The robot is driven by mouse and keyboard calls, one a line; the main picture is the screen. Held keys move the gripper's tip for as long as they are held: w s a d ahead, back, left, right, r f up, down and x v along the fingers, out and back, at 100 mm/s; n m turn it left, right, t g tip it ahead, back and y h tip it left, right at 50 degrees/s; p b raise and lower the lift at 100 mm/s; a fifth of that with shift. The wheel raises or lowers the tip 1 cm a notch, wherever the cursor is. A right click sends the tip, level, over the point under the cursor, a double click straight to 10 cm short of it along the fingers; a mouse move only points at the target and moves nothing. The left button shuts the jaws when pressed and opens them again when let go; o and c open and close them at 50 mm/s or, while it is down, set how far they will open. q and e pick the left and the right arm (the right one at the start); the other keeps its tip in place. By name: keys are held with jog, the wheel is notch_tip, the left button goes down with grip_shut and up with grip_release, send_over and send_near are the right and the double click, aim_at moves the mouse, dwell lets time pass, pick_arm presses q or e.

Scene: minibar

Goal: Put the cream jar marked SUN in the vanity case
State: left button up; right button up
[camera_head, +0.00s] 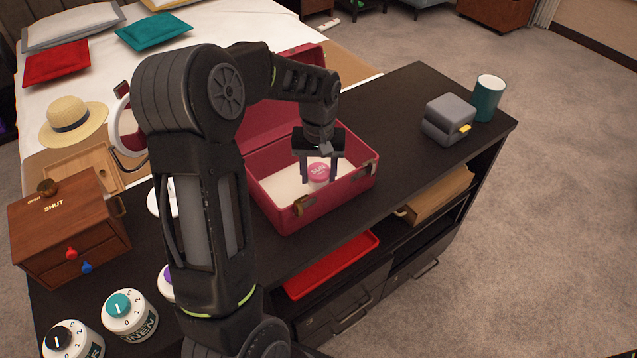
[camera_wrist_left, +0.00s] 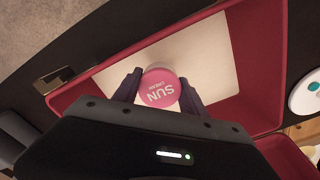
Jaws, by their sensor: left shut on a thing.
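The cream jar (camera_head: 319,173) has a pink lid reading SUN and a pale body. It is inside the open red vanity case (camera_head: 300,215), over its cream-coloured floor, near the front right. My left gripper (camera_head: 319,180) reaches down into the case with its fingers on both sides of the jar, shut on it. In the left wrist view the lid (camera_wrist_left: 160,88) faces the camera between the two dark fingers, with the case wall (camera_wrist_left: 262,60) around. I cannot tell whether the jar touches the case floor. My right gripper is not in view.
A grey box (camera_head: 448,118) and a teal cup (camera_head: 488,98) stand to the right on the dark counter. A wooden drawer box (camera_head: 68,225) and several dial-topped jars (camera_head: 130,312) are at the left. The case's raised lid is behind my arm.

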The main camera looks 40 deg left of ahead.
aim_at(318, 184)
pick_arm(q)
jog(key=shift+f, duration=1.8)
jog(key=shift+f, duration=0.2)
jog(key=o, duration=1.4)
jog(key=shift+r, duration=0.2)
notch_tip(318, 184, up, 12)
jog(key=shift+r, duration=0.1)
